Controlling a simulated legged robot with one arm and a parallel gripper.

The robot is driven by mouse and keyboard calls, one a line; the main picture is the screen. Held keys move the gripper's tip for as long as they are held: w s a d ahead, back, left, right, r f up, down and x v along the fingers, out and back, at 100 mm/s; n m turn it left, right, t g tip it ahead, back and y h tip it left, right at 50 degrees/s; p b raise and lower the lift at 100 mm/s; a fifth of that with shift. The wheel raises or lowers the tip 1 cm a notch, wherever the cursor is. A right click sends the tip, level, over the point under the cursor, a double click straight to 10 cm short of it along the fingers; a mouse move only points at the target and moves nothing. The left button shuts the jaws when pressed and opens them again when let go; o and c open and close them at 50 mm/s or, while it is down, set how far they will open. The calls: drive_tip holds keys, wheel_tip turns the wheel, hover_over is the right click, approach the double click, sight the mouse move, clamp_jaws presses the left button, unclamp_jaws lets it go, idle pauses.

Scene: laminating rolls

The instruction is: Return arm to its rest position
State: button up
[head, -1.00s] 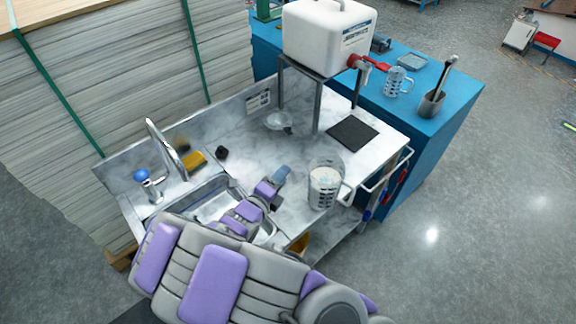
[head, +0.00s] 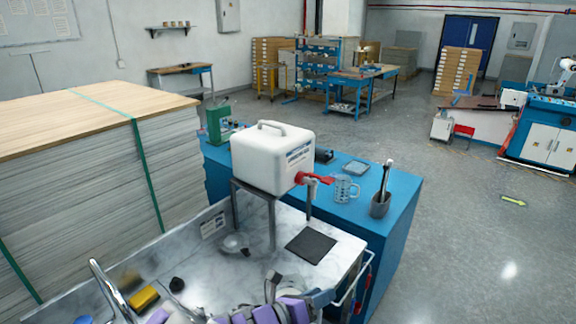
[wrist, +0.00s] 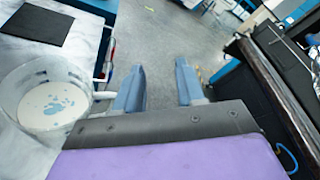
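My gripper (wrist: 160,84) shows in the wrist view with its two blue-grey fingers apart and only floor seen between them. In the head view my gripper (head: 325,296) is at the bottom edge, low over the front right of the marble counter (head: 205,260), with purple-padded arm links behind it. A clear measuring jug (wrist: 48,98) with white liquid and bluish patches stands on the counter to the left of the fingers in the wrist view. Its handle is close to the left finger; I cannot tell if they touch.
A white canister (head: 272,160) with a red tap stands on a metal stand. A black mat (head: 311,246), a yellow sponge (head: 144,297) and a faucet (head: 108,290) are on the counter. A blue bench (head: 395,230) stands behind. Open floor (head: 480,240) lies right.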

drive_tip(key=s+d+r+m+g+y, duration=0.1)
drive_tip(key=s+d+r+m+g, duration=0.1)
drive_tip(key=s+d+m+g, duration=0.45)
drive_tip(key=s+d+r+m+g+y, duration=0.15)
drive_tip(key=s+d+m+g, duration=0.25)
drive_tip(key=s+d+m, duration=0.65)
drive_tip(key=s+a+r+m+y, duration=0.2)
drive_tip(key=s+a+m+y, duration=0.7)
drive_tip(key=s+m, duration=0.4)
drive_tip(key=m, duration=0.3)
drive_tip(key=shift+a+y, duration=0.3)
drive_tip(key=shift+y, duration=0.05)
drive_tip(key=shift+d+g, duration=0.2)
drive_tip(key=shift+g, duration=0.05)
